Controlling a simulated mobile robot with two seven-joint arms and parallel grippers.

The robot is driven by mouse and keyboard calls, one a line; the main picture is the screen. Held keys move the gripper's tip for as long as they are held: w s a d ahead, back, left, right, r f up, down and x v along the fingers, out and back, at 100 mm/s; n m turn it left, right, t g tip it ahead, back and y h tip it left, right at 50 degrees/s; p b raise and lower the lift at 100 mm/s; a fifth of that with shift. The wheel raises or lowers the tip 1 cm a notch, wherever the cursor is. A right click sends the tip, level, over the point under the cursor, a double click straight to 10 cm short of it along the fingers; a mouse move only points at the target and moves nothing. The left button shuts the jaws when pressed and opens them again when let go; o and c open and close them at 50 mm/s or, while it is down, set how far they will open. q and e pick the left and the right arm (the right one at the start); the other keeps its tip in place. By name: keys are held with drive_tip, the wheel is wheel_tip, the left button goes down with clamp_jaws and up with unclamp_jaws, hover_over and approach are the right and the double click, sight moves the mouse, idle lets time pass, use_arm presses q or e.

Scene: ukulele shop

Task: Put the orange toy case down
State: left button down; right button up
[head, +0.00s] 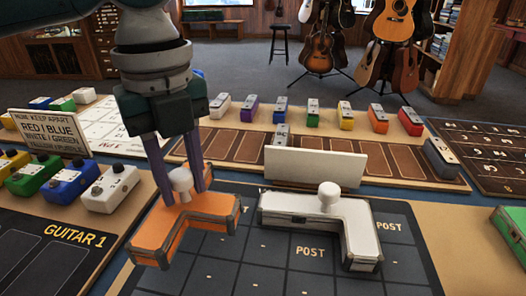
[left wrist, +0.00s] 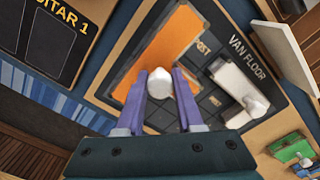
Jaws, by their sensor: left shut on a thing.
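The orange toy case (head: 165,243) is an L-shaped block with dark corner edges and a white knob on top. It also shows in the left wrist view (left wrist: 165,45). My left gripper (head: 182,190) points down from above, its purple fingers shut on the case's white knob (left wrist: 159,84). The case is over the left edge of the dark gridded van floor board (head: 275,265); I cannot tell whether its underside touches the board. My right gripper is not in view.
A white L-shaped case (head: 318,222) with a knob lies on the board, right of the orange one. A blank white panel (head: 315,167) stands behind it. Pedals (head: 110,188) and a sign (head: 45,132) are on the left. A green case (head: 510,235) is at far right. Front board cells are clear.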

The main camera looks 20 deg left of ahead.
sight(186, 199)
use_arm(q)
drive_tip(key=shift+f+b, duration=0.4)
drive_tip(key=shift+f, duration=1.55)
drive_tip(key=shift+f, duration=0.1)
drive_tip(key=c, duration=0.5)
unclamp_jaws()
drive_tip(key=shift+c, duration=0.2)
